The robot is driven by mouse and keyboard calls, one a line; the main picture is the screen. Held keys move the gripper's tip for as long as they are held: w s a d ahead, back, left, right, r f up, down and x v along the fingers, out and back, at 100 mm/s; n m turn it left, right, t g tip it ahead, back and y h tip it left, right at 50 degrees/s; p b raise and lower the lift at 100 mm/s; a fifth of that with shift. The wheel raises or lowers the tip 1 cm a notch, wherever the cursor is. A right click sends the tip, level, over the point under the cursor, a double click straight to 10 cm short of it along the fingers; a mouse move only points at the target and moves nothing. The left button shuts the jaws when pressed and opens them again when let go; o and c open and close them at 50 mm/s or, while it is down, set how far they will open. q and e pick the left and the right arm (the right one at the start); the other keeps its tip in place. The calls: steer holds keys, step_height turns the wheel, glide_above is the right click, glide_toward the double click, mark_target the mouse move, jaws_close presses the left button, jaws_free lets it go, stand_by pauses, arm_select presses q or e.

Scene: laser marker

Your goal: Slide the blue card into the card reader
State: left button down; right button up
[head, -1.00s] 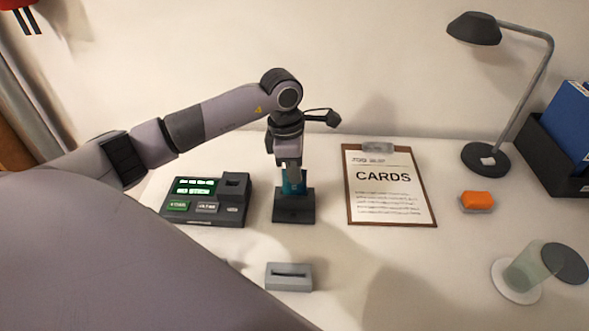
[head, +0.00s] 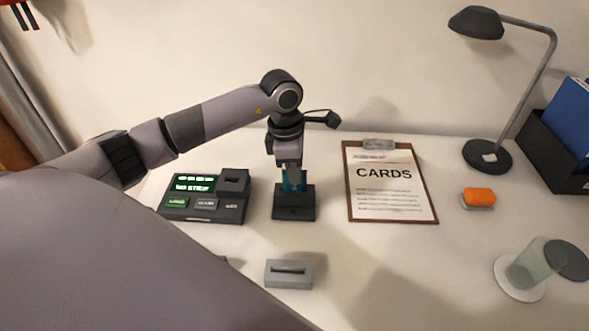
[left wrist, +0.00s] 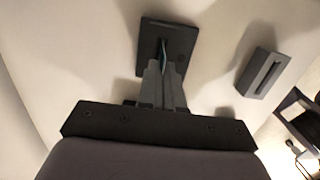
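The blue card looks teal (head: 294,180) and stands upright, its lower end at the slotted black base (head: 294,211); how deep it sits is hidden. My left gripper (head: 290,166) is above that base, fingers down. In the left wrist view its fingers (left wrist: 163,72) are close on either side of the card's thin edge (left wrist: 165,50), seemingly shut on it, over the base (left wrist: 181,38). A dark console (head: 206,208) with a green-lit display and buttons stands left of the base. Which unit is the card reader carries no readable label. My right gripper is not in view.
A grey slotted block (head: 289,275) stands in front of the base, its slot empty. A clipboard (head: 392,205) marked CARDS lies to the right. The table between block and glass is clear.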

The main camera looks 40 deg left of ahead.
arm_select(q)
steer(key=shift+f, duration=0.25)
steer(key=c, duration=1.2)
jaws_free()
steer(key=r, duration=0.7)
steer(key=shift+s+a, duration=0.25)
steer(key=shift+a, duration=0.1)
step_height(320, 180, up, 6)
steer(key=p, duration=0.3)
steer(key=shift+r+p, duration=0.1)
steer(key=shift+p, duration=0.3)
